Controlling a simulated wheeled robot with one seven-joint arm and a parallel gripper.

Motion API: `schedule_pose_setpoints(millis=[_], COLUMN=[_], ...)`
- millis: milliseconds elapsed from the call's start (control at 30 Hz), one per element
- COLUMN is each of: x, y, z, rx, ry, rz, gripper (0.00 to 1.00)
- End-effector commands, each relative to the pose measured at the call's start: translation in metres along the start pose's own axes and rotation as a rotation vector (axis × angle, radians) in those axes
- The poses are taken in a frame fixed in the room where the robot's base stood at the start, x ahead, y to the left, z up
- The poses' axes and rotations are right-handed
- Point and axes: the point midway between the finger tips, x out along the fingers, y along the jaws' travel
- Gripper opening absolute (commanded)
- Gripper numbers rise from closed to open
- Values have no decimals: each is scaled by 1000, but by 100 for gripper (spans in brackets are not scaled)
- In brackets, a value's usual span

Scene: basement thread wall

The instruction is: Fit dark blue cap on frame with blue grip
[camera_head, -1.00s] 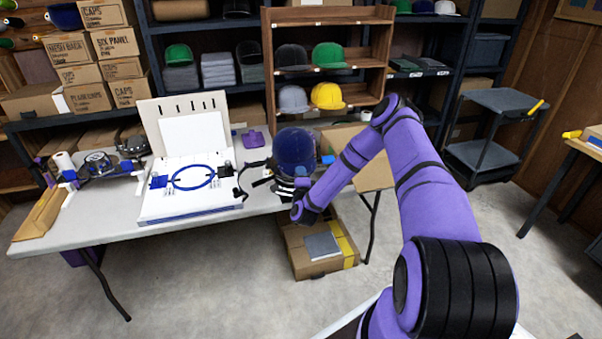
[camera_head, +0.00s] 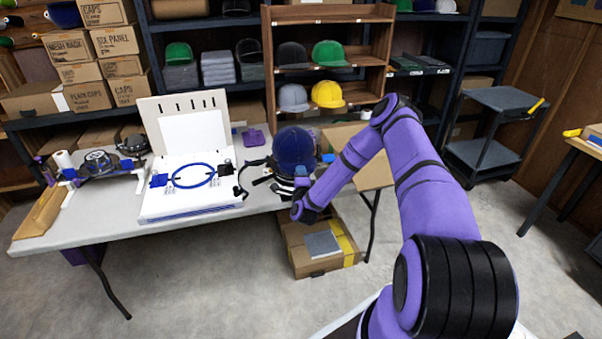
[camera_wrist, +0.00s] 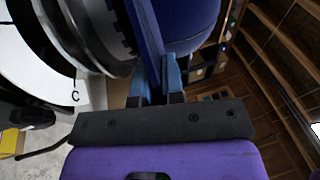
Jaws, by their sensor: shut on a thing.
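The dark blue cap (camera_head: 294,147) is at the right end of the table, its dome up. My gripper (camera_head: 302,178) is just below and in front of it. In the wrist view my blue fingertips (camera_wrist: 161,78) are shut on a flat dark blue part of the cap (camera_wrist: 185,20), likely its bill. Right beside them is a round frame with a black ring and toothed metal band (camera_wrist: 100,30), largely out of that view. The cap hides much of this spot in the head view, so I cannot tell how far it sits on the frame or see a blue grip there.
A white board with a blue oval hoop (camera_head: 193,176) lies left of the cap. Black straps (camera_head: 250,175) lie between them. Another dark cap frame with blue clamps (camera_head: 98,162) stands at the far left. A cardboard box (camera_head: 345,137) is behind my arm.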

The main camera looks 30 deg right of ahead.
Motion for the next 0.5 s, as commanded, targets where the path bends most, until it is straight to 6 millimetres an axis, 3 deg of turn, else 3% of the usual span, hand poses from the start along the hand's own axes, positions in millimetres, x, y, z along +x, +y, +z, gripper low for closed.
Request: schedule_pose_setpoints(millis=[500], x=[0], y=[12], z=[0], rx=[0], ry=[-1], rz=[0], gripper=[0])
